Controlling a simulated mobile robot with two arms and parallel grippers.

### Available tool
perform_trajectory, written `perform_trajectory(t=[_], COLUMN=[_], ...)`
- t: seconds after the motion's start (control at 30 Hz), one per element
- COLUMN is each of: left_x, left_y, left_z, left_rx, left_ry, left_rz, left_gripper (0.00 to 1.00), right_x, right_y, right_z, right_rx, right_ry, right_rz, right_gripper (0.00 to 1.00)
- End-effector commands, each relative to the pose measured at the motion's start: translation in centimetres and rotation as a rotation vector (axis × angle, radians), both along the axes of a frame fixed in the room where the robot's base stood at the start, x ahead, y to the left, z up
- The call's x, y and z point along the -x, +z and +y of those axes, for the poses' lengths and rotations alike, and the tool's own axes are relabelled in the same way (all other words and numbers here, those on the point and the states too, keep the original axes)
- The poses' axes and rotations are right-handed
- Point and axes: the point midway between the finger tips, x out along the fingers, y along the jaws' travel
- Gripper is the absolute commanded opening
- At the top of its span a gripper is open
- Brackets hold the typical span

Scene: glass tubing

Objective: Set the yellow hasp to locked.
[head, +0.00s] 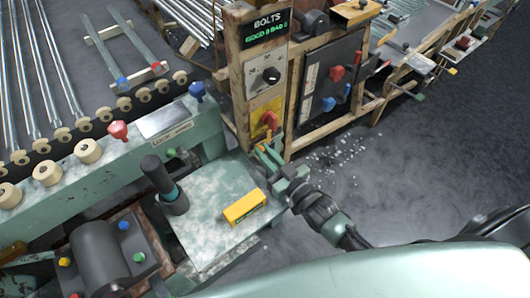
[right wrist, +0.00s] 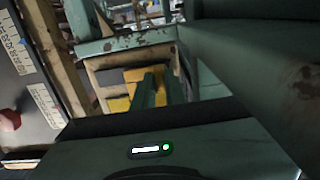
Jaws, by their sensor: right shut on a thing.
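A yellow plate (head: 258,108) with a red knob (head: 269,119) is on the wooden post below the BOLTS sign. A small orange-yellow piece (head: 266,139), which looks like the yellow hasp, shows at the fingertips of my right gripper (head: 269,150). The right gripper is shut on it, just below the red knob. In the right wrist view, the two green fingers (right wrist: 153,88) reach to a yellow surface (right wrist: 143,75) and cover part of it. I cannot tell whether the hasp stands at locked. My left gripper is not in view.
A green worktable (head: 205,235) stands left of my right arm. A yellow box (head: 244,207) and a dark upright cylinder (head: 165,180) are on it. A black dial (head: 271,75) is above the yellow plate. A dark panel (head: 328,85) with red and blue handles is to its right. Open floor (head: 400,170) lies right.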

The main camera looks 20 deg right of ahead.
Motion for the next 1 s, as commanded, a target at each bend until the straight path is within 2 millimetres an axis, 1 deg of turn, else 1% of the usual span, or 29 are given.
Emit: perform_trajectory(t=[0.17,0.3,0.37,0.6,0.63,0.67,0.7,1.0], left_x=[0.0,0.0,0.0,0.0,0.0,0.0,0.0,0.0], left_y=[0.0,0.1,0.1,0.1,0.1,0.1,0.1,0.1], left_z=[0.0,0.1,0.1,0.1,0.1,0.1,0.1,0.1], left_rx=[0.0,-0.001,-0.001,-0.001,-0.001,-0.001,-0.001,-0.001], left_ry=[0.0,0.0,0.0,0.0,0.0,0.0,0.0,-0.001], left_rz=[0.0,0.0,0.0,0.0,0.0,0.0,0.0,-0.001], left_gripper=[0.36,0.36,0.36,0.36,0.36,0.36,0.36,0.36], right_x=[-0.1,-0.7,-0.9,-1.0,-1.0,-1.0,-1.0,-0.9], right_y=[0.0,-0.1,0.0,0.0,0.0,0.0,0.0,0.0], right_z=[-0.4,-2.1,-2.6,-2.9,-2.9,-2.9,-2.9,-2.7], right_rx=[0.002,0.004,0.004,0.0,0.001,0.001,0.001,0.0], right_ry=[0.0,0.0,0.0,-0.003,-0.003,-0.003,-0.003,-0.001], right_rz=[0.0,0.001,0.001,0.001,0.001,0.001,0.001,0.0], right_gripper=[0.0,0.0,0.0,0.0,0.15,0.23,0.35,0.35])
